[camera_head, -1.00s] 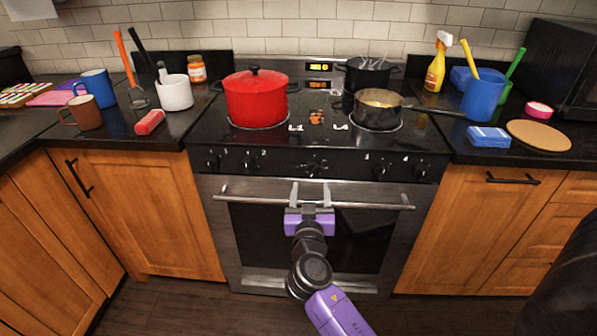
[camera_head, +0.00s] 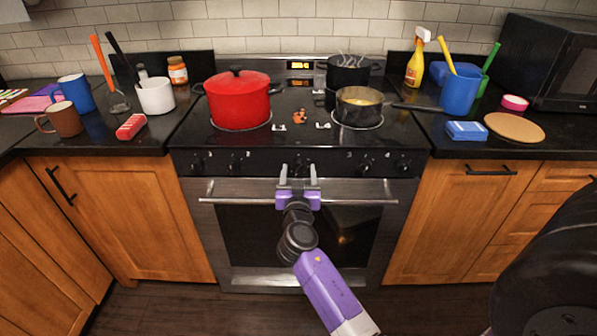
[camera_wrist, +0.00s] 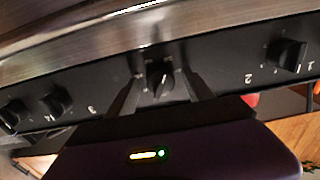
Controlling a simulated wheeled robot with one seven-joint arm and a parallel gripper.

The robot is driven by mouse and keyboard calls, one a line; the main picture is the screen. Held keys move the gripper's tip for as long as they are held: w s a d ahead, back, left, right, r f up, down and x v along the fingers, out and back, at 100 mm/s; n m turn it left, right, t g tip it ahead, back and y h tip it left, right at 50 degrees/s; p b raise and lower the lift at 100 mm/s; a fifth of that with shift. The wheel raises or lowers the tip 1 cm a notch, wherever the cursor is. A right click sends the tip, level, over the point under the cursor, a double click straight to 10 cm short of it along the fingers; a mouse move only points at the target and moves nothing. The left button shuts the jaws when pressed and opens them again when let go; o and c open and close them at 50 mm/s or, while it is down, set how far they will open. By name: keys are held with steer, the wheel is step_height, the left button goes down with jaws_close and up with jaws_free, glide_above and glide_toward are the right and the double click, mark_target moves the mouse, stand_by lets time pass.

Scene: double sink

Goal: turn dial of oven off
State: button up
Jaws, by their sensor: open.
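The oven (camera_head: 240,235) stands in the middle of the head view, with a black control panel (camera_head: 265,161) above its steel door handle (camera_head: 345,192). The middle dial (camera_wrist: 160,78) is black and shows in the wrist view between my two fingertips, with a gap on each side. In the head view it is largely hidden behind my gripper (camera_head: 298,172). My gripper is open and empty, with its fingers pointing at the panel just above the handle. Other black dials sit to either side, such as one in the wrist view (camera_wrist: 287,55) beside the number 2.
A red pot (camera_head: 239,102), a pan (camera_head: 359,108) and a black pot (camera_head: 348,75) stand on the cooktop. The pan's long handle reaches right over the counter. The oven door handle runs close beneath my gripper. The floor in front of the oven is clear.

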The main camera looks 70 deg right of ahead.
jaws_close()
